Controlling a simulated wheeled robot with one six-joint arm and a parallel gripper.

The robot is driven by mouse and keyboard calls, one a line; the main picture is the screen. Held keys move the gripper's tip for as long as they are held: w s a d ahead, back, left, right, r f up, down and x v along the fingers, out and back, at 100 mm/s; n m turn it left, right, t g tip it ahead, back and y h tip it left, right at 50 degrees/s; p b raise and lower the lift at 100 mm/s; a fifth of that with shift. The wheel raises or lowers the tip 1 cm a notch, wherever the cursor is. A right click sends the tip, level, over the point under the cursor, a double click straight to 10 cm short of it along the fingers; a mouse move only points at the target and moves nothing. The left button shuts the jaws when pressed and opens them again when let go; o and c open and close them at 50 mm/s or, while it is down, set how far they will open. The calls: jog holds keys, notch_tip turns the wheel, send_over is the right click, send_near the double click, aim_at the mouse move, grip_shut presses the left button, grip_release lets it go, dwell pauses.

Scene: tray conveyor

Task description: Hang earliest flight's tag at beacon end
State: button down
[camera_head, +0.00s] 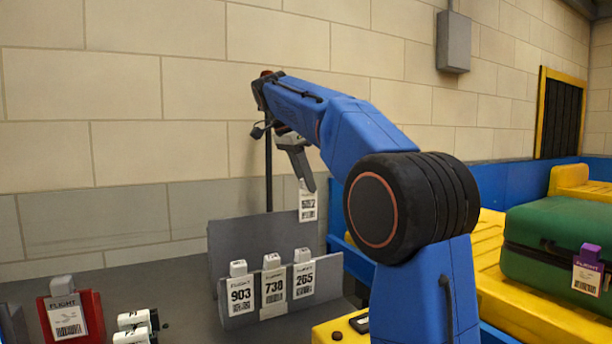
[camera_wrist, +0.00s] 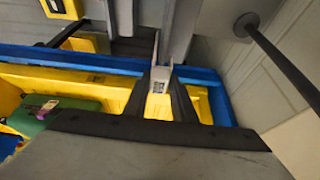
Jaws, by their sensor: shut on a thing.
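My gripper (camera_head: 305,182) is shut on a white tag (camera_head: 307,208) and holds it in the air above the grey rack (camera_head: 240,244). The held tag's number is too blurred to read surely. In the wrist view the tag (camera_wrist: 158,78) shows between the fingertips of my gripper (camera_wrist: 157,92). On the rack's front three tags hang in a row: 903 (camera_head: 241,293), 738 (camera_head: 274,289) and 265 (camera_head: 304,280). A dark pole (camera_head: 268,170) stands behind the rack, with a red top (camera_head: 266,73) partly hidden by my arm. It also shows in the wrist view (camera_wrist: 285,66).
A red holder (camera_head: 93,312) with a white flight tag and some small white-and-black pieces (camera_head: 135,322) are at lower left. A green suitcase (camera_head: 545,228) with a purple-topped tag (camera_head: 588,270) lies on the yellow conveyor (camera_head: 515,300) at right. A wall stands behind.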

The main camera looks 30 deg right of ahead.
aim_at(306, 197)
jog(key=shift+f, duration=2.35)
jog(key=c, duration=1.4)
grip_release()
jog(key=v, duration=1.2)
jog(key=shift+s, duration=0.15)
